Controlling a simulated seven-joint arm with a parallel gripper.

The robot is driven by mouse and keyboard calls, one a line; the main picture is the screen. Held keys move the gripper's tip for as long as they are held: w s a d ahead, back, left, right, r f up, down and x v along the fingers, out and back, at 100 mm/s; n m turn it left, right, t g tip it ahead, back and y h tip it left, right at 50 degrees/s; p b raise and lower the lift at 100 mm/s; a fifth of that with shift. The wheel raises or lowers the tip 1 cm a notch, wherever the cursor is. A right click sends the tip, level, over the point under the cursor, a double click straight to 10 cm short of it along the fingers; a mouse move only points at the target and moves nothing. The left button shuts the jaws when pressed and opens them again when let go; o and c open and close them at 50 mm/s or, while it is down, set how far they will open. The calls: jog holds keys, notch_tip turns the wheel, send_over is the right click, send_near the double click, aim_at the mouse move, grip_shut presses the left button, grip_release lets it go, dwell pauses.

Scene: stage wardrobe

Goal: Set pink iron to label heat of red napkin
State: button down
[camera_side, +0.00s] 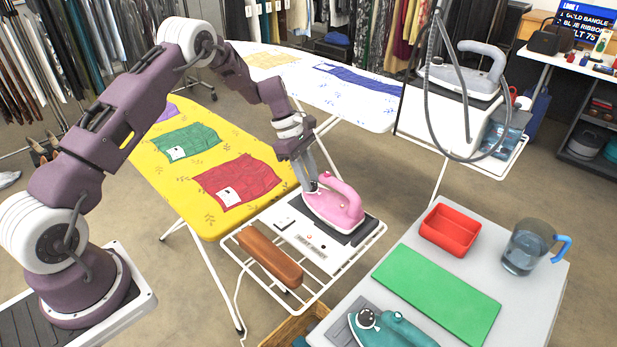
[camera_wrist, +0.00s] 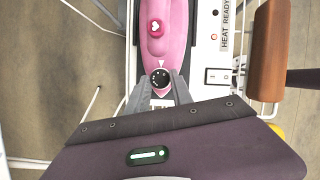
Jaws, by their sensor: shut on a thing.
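The pink iron (camera_side: 334,205) rests on the dark pad of a white stand at the end of the yellow ironing board. In the wrist view the pink iron (camera_wrist: 155,45) shows a black dial (camera_wrist: 160,78) with white marks, below a white pointer. My gripper (camera_wrist: 160,84) is shut on this dial; the fingers sit at its two sides.
The stand (camera_wrist: 228,50) carries a "HEAT READY" panel with a reddish lamp (camera_wrist: 214,37) and a rocker switch (camera_wrist: 218,76). A brown wooden block (camera_side: 270,257) lies beside it. A green napkin (camera_side: 186,143) lies farther up the board. A teal iron (camera_side: 390,328) and water jug (camera_side: 527,245) stand on the grey table.

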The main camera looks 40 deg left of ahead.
jog(key=m, duration=0.2)
jog(key=m+g, duration=0.2)
jog(key=m, duration=0.1)
jog(key=shift+w+m, duration=0.3)
jog(key=m, duration=0.2)
jog(key=m+g, duration=0.1)
jog(key=m, duration=0.1)
jog(key=shift+w+g+y, duration=0.1)
jog(key=shift+g+y, duration=0.2)
jog(key=shift+d+m, duration=0.1)
jog(key=shift+m, duration=0.5)
jog(key=c, duration=1.1)
grip_release()
jog(key=shift+r, duration=0.1)
